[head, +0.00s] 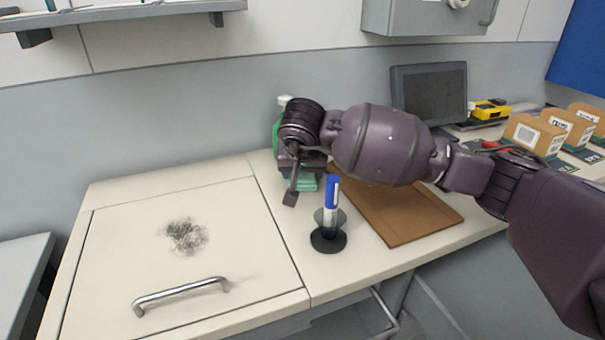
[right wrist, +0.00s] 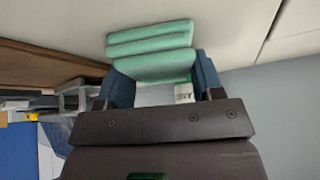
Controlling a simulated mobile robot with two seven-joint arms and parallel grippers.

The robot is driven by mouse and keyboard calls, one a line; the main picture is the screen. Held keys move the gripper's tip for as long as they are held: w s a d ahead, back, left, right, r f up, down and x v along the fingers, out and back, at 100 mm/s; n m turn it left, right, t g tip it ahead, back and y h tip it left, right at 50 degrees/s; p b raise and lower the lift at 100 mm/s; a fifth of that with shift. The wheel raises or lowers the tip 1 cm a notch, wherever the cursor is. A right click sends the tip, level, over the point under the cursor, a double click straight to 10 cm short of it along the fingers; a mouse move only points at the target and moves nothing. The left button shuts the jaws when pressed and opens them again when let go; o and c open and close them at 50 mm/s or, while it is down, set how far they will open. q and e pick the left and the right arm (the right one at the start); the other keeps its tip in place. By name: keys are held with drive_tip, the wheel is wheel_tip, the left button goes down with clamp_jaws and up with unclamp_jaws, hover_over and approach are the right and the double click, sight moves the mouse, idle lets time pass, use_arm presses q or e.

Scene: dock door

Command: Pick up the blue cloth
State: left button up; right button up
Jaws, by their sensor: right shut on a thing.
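A folded blue-green cloth (head: 306,183) lies at the back of the counter, partly hidden by my right gripper (head: 300,187). In the right wrist view the cloth (right wrist: 150,43) shows as several soft layers. My right gripper (right wrist: 165,85) points down at it, and the near layer lies between its two fingers. The jaws are shut on the cloth; the exact contact is partly hidden. The cloth appears to be still at counter height. My left gripper is not in view.
A green bottle (head: 277,134) stands close behind my right wrist. A blue marker (head: 332,192) stands upright in a black holder (head: 328,239) in front. A brown board (head: 405,215), a monitor (head: 428,92) and boxes (head: 535,135) are to the right. The smudged panel (head: 120,240) at left is clear.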

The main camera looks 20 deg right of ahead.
drive_tip(key=shift+a+r, duration=0.15)
drive_tip(key=shift+r, duration=0.1)
drive_tip(key=a+r, duration=0.1)
drive_tip(key=s+a+r+p, duration=0.1)
drive_tip(key=a, duration=0.1)
drive_tip(key=a+r+p, duration=0.1)
drive_tip(key=a+r, duration=0.1)
drive_tip(key=shift+s, duration=0.3)
drive_tip(key=s+a+r+p, duration=0.2)
drive_tip(key=a+r, duration=0.1)
drive_tip(key=a, duration=0.5)
drive_tip(key=shift+s+r, duration=0.3)
drive_tip(key=shift+s, duration=0.05)
drive_tip(key=o, duration=0.3)
drive_tip(key=shift+c, duration=0.8)
drive_tip(key=shift+s+f, duration=0.1)
